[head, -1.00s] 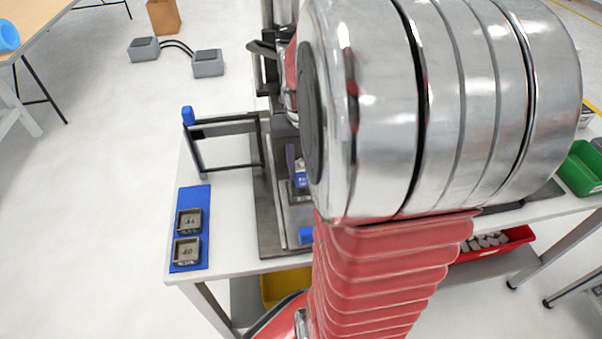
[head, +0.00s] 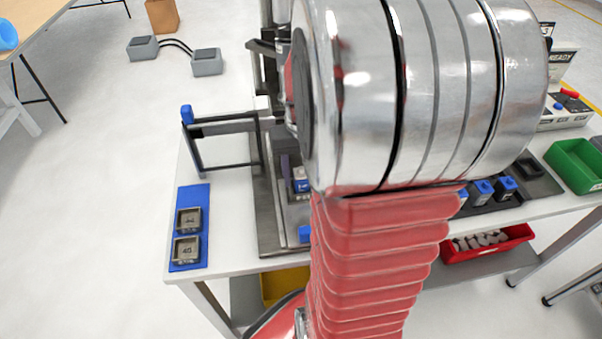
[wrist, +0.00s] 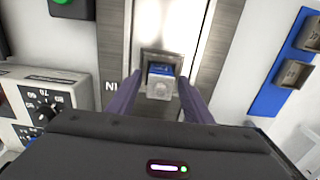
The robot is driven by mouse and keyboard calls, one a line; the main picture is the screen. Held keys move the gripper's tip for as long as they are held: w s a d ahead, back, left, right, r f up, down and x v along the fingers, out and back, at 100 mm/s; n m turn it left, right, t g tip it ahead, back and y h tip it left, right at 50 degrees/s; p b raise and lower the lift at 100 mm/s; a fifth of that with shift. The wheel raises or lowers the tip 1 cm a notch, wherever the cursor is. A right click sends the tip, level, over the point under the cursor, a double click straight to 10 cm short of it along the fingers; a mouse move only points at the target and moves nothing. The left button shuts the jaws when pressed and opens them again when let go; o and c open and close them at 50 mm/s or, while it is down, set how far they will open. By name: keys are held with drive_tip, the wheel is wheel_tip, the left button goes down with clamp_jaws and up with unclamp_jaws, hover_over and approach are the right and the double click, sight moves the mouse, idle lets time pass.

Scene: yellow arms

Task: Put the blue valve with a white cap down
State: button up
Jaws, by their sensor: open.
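The blue valve with a white cap (wrist: 160,88) sits in a square grey holder (wrist: 147,55) on the metal fixture, in the middle of the wrist view. Its cap faces the camera. My gripper (wrist: 160,79) is open, with one purple finger on each side of the valve and a visible gap on both sides. In the head view the valve (head: 301,185) shows just left of my arm, beside a purple finger (head: 286,168). My arm hides the other finger there.
A blue strip (head: 190,262) with two grey holders lies at the bench's left end. A frame (head: 225,125) with a blue knob stands behind it. Right of my arm are several blue-topped valves (head: 505,187), a green bin (head: 577,165) and a control box with dials (wrist: 45,105).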

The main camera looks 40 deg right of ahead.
wheel_tip(320, 180, up, 12)
drive_tip(key=shift+r, duration=0.15)
idle(0.7)
idle(0.4)
drive_tip(key=s+a+n+t, duration=0.2)
drive_tip(key=a+n, duration=0.1)
drive_tip(key=a, duration=0.8)
drive_tip(key=s+a+n+t, duration=0.2)
drive_tip(key=a+n+t, duration=0.1)
drive_tip(key=a, duration=0.9)
drive_tip(key=shift+r+n+t, duration=0.3)
drive_tip(key=shift+n, duration=0.1)
drive_tip(key=shift+a, duration=0.1)
